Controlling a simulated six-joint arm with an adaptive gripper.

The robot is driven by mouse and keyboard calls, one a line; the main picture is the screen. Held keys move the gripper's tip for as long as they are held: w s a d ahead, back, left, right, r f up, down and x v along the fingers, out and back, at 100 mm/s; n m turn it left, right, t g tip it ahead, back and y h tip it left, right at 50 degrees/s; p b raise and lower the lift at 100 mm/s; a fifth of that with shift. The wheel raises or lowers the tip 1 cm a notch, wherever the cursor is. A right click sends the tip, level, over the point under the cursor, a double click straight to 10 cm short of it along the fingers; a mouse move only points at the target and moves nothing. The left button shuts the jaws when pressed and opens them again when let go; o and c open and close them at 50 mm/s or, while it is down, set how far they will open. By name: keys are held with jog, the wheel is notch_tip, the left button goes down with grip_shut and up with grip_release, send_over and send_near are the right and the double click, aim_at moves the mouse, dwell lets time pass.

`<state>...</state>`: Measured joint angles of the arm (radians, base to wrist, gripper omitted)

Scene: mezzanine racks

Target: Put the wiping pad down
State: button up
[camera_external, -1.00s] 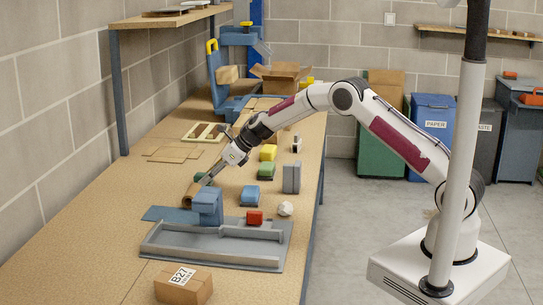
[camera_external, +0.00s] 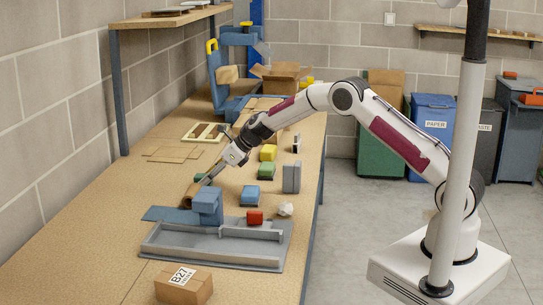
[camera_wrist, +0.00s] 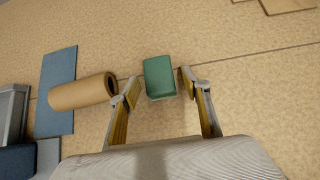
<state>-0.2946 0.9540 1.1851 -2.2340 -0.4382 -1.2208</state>
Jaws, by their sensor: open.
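A green wiping pad (camera_wrist: 160,78) lies between my fingertips in the wrist view, with a narrow gap on each side. It appears to rest on the tan bench top. My gripper (camera_wrist: 158,86) is open around it and touches neither side that I can see. In the external view my gripper (camera_external: 203,181) points down at the bench, beside a brown paper roll (camera_external: 189,196). There the fingers mostly hide the pad.
The brown roll (camera_wrist: 83,92) lies on a blue mat (camera_wrist: 56,88) just left of my fingers. A grey tray (camera_external: 213,259), blue block (camera_external: 250,196), green block (camera_external: 266,171) and upright grey block (camera_external: 291,177) stand nearby. The bench (camera_external: 95,220) is clear toward the wall.

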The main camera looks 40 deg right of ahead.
jog(key=v, duration=1.2)
dwell(0.3)
jog(key=shift+r, duration=0.1)
jog(key=shift+r, duration=0.1)
dwell(0.6)
